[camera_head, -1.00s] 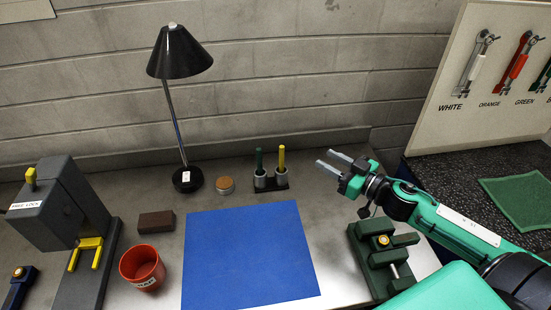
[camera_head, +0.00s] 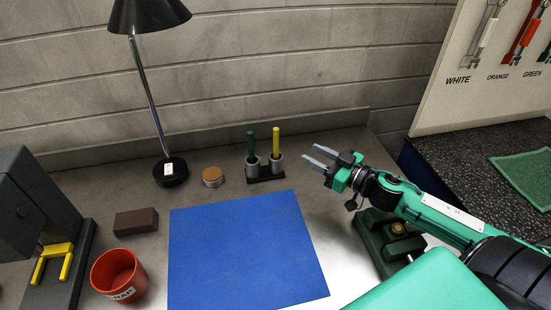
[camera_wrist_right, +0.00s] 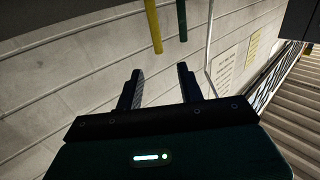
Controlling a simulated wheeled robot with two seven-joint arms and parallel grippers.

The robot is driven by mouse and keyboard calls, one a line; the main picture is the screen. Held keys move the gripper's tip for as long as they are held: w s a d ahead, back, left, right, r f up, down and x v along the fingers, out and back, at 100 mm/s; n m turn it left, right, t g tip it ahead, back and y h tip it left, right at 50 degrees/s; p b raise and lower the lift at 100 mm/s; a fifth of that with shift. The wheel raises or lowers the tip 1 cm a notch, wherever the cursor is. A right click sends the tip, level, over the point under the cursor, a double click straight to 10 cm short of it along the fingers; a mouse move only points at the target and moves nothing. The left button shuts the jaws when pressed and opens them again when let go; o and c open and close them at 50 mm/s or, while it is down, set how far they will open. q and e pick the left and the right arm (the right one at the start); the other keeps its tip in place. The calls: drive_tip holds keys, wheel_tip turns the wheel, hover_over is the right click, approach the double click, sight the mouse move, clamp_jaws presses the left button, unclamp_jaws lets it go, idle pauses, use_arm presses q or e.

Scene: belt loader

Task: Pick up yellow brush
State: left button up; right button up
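The yellow brush (camera_head: 276,141) stands upright in the right cup of a small dark two-cup holder (camera_head: 266,178) at the back of the table. A green brush (camera_head: 251,143) stands in the left cup. My right gripper (camera_head: 316,158) is open and empty, to the right of the yellow brush and apart from it, with its fingers pointing left. In the right wrist view the yellow brush (camera_wrist_right: 153,26) and the green brush (camera_wrist_right: 182,20) show beyond the open fingers (camera_wrist_right: 160,84), with nothing between them. My left gripper is not in view.
A blue mat (camera_head: 240,250) lies in front of the holder. A black lamp (camera_head: 171,172), a round tin (camera_head: 213,177), a brown block (camera_head: 135,222) and a red cup (camera_head: 118,275) stand left. A green vise (camera_head: 391,240) is below my right arm.

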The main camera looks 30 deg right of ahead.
sight(278, 136)
drive_tip(key=shift+p+x, duration=1.35)
drive_tip(key=shift+x, duration=2.9)
drive_tip(key=shift+w+a+p, duration=0.1)
drive_tip(key=shift+w+p, duration=0.2)
drive_tip(key=shift+w, duration=0.2)
drive_tip(key=p+x, duration=0.1)
drive_tip(key=x, duration=0.3)
drive_tip(key=shift+w+f+p, duration=0.1)
drive_tip(key=shift+w+p, duration=0.1)
drive_tip(key=shift+p, duration=0.15)
clamp_jaws()
